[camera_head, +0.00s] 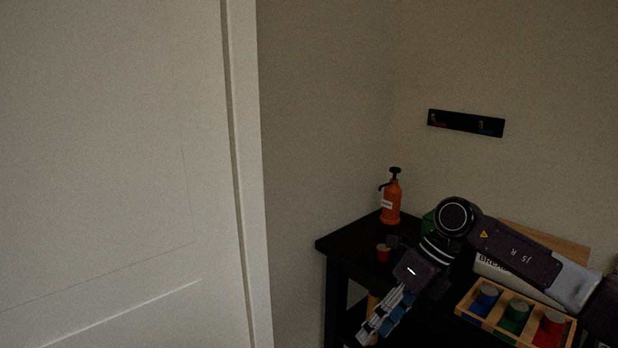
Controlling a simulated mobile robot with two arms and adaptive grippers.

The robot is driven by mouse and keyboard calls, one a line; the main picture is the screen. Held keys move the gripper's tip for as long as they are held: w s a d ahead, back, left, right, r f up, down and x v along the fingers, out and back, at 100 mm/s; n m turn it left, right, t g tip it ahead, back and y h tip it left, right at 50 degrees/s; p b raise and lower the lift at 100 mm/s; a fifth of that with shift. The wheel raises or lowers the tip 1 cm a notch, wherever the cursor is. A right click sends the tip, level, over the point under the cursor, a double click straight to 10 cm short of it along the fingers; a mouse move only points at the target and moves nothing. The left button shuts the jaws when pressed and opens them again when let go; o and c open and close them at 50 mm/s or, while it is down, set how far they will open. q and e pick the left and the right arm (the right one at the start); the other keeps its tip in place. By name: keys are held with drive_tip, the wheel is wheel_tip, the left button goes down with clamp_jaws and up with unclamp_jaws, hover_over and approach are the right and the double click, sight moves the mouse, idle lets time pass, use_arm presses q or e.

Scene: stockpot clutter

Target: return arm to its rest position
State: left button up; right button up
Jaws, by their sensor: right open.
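My right arm comes in from the right over a black table (345,238). My right gripper (368,335) hangs in front of the table's left part, pointing down and to the left. It is open, and I see nothing between its fingers. My left gripper is not in the view.
An orange pump bottle (391,204) and a small red cup (383,253) stand on the table. A wooden tray (468,304) holds blue, green and red cans. A bread box (487,264) is partly behind my arm. A white door (120,170) fills the left.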

drive_tip(key=w+a+f+m+t+y, duration=0.3)
drive_tip(key=w+a+f+m+y, duration=0.1)
drive_tip(key=a+m+y, duration=0.15)
drive_tip(key=w+a+f+m+t+y, duration=0.2)
drive_tip(key=w+a+f+m+y, duration=0.15)
drive_tip(key=a+m, duration=0.3)
drive_tip(key=s+d+f+m+t+h, duration=0.1)
drive_tip(key=d+f+m+t+h, duration=0.25)
drive_tip(key=f+m, duration=0.45)
drive_tip(key=s+d+f+m+t+h, duration=0.2)
drive_tip(key=d+f+m, duration=0.25)
drive_tip(key=f, duration=0.85)
drive_tip(key=s+d+f+m+t+h, duration=0.1)
drive_tip(key=d+f+m+t+h, duration=0.2)
drive_tip(key=d+f+m, duration=0.5)
drive_tip(key=s+d+f+m+g+h, duration=0.2)
drive_tip(key=s+f+g, duration=0.1)
drive_tip(key=s+f, duration=0.85)
drive_tip(key=s+d+f+m+g+h, duration=0.2)
drive_tip(key=s+f+m+g+h, duration=0.1)
drive_tip(key=s+f, duration=0.8)
drive_tip(key=s+d+f+m+g, duration=0.1)
drive_tip(key=s+f+m+g, duration=0.1)
drive_tip(key=s, duration=1.2)
drive_tip(key=s+d+f+m+g+h, duration=0.1)
drive_tip(key=s+f, duration=0.4)
drive_tip(key=s, duration=1)
drive_tip(key=shift+s+m+g, duration=0.25)
drive_tip(key=shift+m+g, duration=0.2)
drive_tip(key=shift+g, duration=0.8)
